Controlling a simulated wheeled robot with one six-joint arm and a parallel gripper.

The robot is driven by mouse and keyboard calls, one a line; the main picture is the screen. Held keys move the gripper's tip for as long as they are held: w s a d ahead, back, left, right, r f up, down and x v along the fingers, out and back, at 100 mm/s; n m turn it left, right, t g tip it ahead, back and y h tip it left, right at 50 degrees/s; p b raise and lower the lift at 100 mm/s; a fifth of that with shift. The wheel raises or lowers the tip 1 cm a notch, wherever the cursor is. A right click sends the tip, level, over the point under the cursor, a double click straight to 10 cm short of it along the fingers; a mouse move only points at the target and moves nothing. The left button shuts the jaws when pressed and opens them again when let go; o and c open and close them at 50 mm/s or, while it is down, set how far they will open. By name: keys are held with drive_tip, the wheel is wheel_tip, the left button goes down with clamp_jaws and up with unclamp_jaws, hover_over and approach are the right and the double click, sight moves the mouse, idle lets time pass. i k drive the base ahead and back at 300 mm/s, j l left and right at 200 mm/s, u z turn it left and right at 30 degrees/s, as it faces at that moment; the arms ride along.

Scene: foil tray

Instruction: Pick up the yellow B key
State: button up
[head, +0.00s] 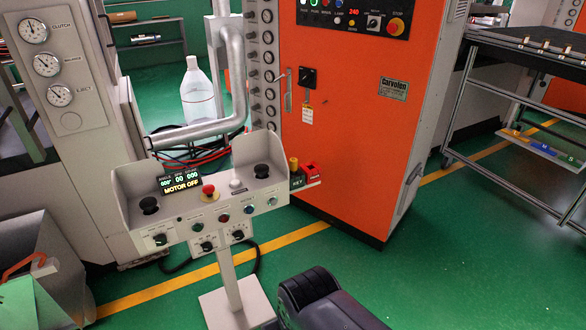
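A small yellow piece (293,163), which looks like the yellow key, stands upright on a small holder labelled KEY (298,182) at the right end of the grey control console (205,222). A red piece (309,168) sits right beside it. No letter B can be read on the yellow piece at this size. My gripper is not clearly in view. A dark, rounded part at the bottom middle appears to belong to my own body, and it is well below and apart from the key holder.
An orange cabinet (345,125) stands close behind the key holder. The console's post and base (236,300) rise from the green floor. A grey pipe (238,80) and a white bottle (197,95) are behind. A rolling rack (525,55) stands right; floor between is clear.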

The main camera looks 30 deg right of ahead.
sight(293, 161)
drive_tip(key=i+z, duration=0.35)
drive_tip(key=i, duration=0.3)
drive_tip(key=i+j+z, duration=0.25)
drive_tip(key=i+z, duration=0.15)
drive_tip(key=i, duration=0.25)
